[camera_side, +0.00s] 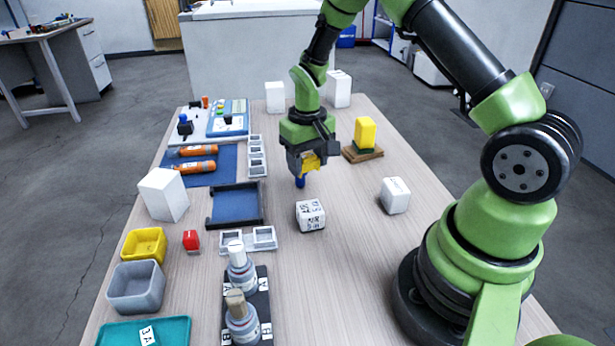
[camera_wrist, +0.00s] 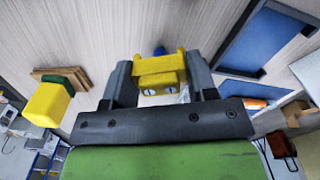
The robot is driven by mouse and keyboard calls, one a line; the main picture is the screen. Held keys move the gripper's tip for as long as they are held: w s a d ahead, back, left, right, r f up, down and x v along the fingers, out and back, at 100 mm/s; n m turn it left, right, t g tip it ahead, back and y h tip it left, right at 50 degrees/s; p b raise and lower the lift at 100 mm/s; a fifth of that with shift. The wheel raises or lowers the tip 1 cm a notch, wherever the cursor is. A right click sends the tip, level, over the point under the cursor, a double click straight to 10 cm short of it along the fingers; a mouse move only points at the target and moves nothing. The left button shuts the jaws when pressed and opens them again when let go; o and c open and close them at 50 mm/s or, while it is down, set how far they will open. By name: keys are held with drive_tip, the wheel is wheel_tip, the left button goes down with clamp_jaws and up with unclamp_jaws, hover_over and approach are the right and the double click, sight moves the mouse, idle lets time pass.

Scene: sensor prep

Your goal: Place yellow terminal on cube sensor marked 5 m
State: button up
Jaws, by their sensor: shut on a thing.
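My gripper (camera_side: 306,165) is shut on the yellow terminal (camera_side: 312,162) and holds it above the table. In the wrist view the terminal (camera_wrist: 160,70) lies across between the two fingers, with two round screw-like spots facing the camera. A blue piece (camera_side: 300,182) shows just below the terminal; I cannot tell if it is part of it. A white cube with dark print (camera_side: 310,216) sits on the table below and slightly in front of my gripper. Its print is too small to read surely. Another white cube (camera_side: 395,195) stands to the right, its marking unclear.
A yellow block on a green and wooden base (camera_side: 365,136) stands behind to the right. A blue tray with dark rims (camera_side: 236,206) lies to the left. The table around the printed cube is mostly clear.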

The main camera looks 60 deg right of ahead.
drive_tip(key=s+a+r+m, duration=0.4)
drive_tip(key=s+a+r, duration=0.15)
drive_tip(key=r, duration=0.25)
hover_over(310, 207)
wheel_tip(310, 207, down, 5)
drive_tip(key=shift+s+f, duration=0.1)
drive_tip(key=shift+f, duration=2.35)
drive_tip(key=shift+f, duration=0.1)
drive_tip(key=o, duration=1)
